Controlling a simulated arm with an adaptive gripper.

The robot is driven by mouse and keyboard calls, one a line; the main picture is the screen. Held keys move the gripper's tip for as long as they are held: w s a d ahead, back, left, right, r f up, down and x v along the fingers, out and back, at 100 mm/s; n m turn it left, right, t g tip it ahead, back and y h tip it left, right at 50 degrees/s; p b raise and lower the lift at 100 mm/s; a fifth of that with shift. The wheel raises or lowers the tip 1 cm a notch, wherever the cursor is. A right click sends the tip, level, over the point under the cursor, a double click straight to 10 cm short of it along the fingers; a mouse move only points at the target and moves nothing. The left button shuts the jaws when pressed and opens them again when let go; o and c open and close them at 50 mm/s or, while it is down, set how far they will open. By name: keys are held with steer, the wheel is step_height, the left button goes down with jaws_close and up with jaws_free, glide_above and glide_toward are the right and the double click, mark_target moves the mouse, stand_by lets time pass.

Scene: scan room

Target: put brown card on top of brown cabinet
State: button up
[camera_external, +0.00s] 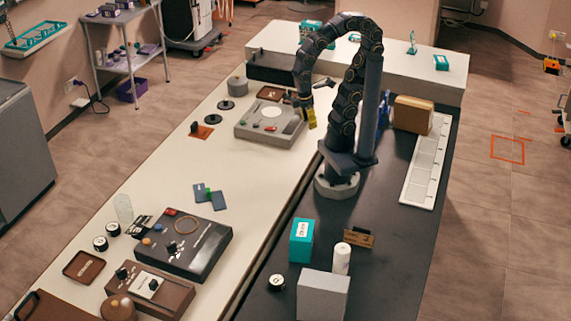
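A small flat orange-brown card (201,132) lies on the white table with a dark knob-like thing on it. A brown card-like sign with dark writing (359,239) stands on the dark table; I cannot tell which of these is the brown card. A brown box-like unit (150,289) with a pale label sits at the front left, and a tan box (412,114) stands behind my arm to the right; which is the cabinet is unclear. My gripper (311,118) hangs above the right edge of the grey tray unit. Yellow shows at its end, and its fingers are too small to read.
A grey unit (270,125) with small items lies below and left of my gripper. A black panel box (183,244), a teal box (301,240), a white bottle (341,259) and a grey block (322,296) stand nearer. The white table's middle is mostly clear.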

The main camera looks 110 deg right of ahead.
steer(key=shift+s+d+r, duration=0.15)
steer(key=shift+s+d, duration=0.35)
steer(key=shift+d, duration=0.15)
steer(key=shift+a, duration=0.1)
